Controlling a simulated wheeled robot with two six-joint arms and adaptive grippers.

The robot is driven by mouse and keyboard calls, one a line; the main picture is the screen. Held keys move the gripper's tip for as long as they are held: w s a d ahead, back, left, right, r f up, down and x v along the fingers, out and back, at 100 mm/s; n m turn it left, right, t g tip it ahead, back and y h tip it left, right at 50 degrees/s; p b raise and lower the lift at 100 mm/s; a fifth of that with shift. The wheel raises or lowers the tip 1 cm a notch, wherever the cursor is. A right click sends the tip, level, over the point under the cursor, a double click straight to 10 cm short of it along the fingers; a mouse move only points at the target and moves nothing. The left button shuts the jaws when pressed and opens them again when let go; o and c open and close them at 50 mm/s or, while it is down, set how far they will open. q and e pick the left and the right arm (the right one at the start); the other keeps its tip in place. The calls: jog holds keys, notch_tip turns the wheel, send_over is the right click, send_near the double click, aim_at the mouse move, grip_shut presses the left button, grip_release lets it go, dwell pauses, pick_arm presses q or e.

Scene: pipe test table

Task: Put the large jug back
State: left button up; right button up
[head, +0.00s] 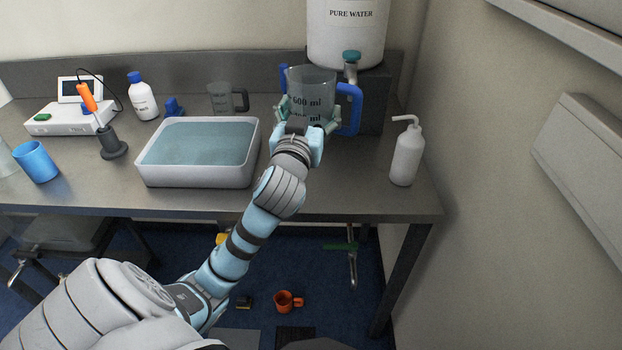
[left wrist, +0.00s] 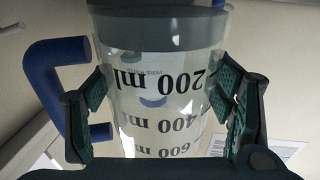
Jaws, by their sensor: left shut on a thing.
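The large jug (head: 313,82) is a clear grey measuring jug with a blue handle and millilitre marks. It is at the right part of the table, in front of the dark stand and close under the tap of the water container. My left gripper (head: 308,115) is shut around its body from the front. In the left wrist view the jug (left wrist: 165,85) appears upside down between the green finger pads, with its blue handle (left wrist: 55,95) at the left. Whether its base touches the table is hidden by my gripper. My right gripper is not in view.
The PURE WATER container (head: 346,35) with a teal tap stands on a dark block (head: 372,105). A wash bottle (head: 406,152) stands at right. A water-filled tray (head: 150,178) lies left of my arm, with a smaller jug (head: 222,98) behind it. An orange mug (head: 286,301) is on the floor.

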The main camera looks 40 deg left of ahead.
pick_arm(q)
notch_tip(320, 180, down, 15)
jog(key=b, duration=0.4)
jog(key=shift+f+b, duration=0.1)
jog(key=shift+b, duration=0.2)
jog(key=shift+f, duration=0.15)
jog(key=o, duration=1.7)
jog(key=shift+r, duration=0.2)
jog(key=v, duration=1.2)
jog(key=shift+d, duration=0.1)
